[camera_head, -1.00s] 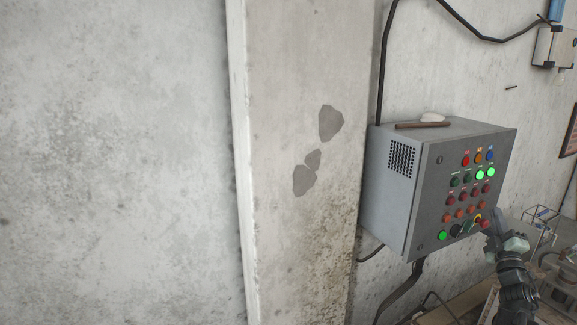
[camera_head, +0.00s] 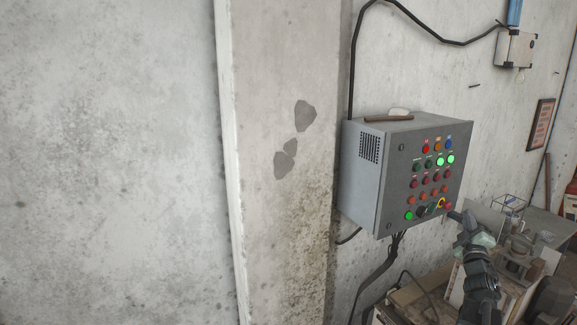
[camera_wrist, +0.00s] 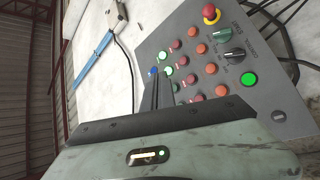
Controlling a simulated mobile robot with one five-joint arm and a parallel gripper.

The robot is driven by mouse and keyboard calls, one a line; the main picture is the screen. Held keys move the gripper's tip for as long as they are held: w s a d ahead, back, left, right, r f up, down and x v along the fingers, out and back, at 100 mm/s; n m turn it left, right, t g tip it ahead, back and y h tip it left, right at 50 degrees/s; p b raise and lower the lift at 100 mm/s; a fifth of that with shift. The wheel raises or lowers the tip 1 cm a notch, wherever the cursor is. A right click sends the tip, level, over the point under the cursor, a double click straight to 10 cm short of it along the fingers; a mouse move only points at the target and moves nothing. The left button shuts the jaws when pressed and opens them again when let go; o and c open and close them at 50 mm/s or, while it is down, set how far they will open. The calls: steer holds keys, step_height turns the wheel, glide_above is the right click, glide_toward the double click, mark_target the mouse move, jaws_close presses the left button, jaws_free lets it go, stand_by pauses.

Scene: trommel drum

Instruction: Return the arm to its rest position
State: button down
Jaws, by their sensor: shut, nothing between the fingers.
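My gripper (camera_head: 456,216) is at the lower right of the head view, in front of the lower right corner of the grey control box. Its fingers (camera_wrist: 158,92) are together with nothing between them in the wrist view, where they cover part of the button panel. The control box (camera_head: 362,190) hangs on the wall with rows of red, orange and green buttons; several green ones are lit. It also fills the right of the wrist view (camera_wrist: 290,118). I cannot tell whether the fingertips touch the panel.
A concrete pillar (camera_head: 285,70) stands left of the box. A brown bar (camera_head: 388,118) lies on top of the box. A cluttered bench (camera_head: 415,292) with equipment is at the lower right. A small wall box (camera_head: 515,48) with a blue conduit is at the upper right.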

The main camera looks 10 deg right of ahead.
steer(key=w+a+f+m+g+y, duration=0.1)
steer(key=w+a+f+m+g, duration=0.5)
steer(key=a+f, duration=0.45)
steer(key=a+f+m+g+y, duration=0.1)
steer(key=a+f+g+y, duration=0.35)
steer(key=a+f, duration=0.95)
steer(key=s+a+f+g+y, duration=0.1)
steer(key=s+a, duration=0.3)
steer(key=a, duration=0.5)
steer(key=s+a+f+g+y, duration=0.2)
steer(key=s+a+f+g, duration=0.1)
steer(key=a, duration=0.7)
steer(key=s+a+f+g+y, duration=0.2)
steer(key=s+a+g, duration=0.2)
steer(key=s+a, duration=0.3)
steer(key=shift+a+n, duration=0.3)
steer(key=shift+a, duration=0.9)
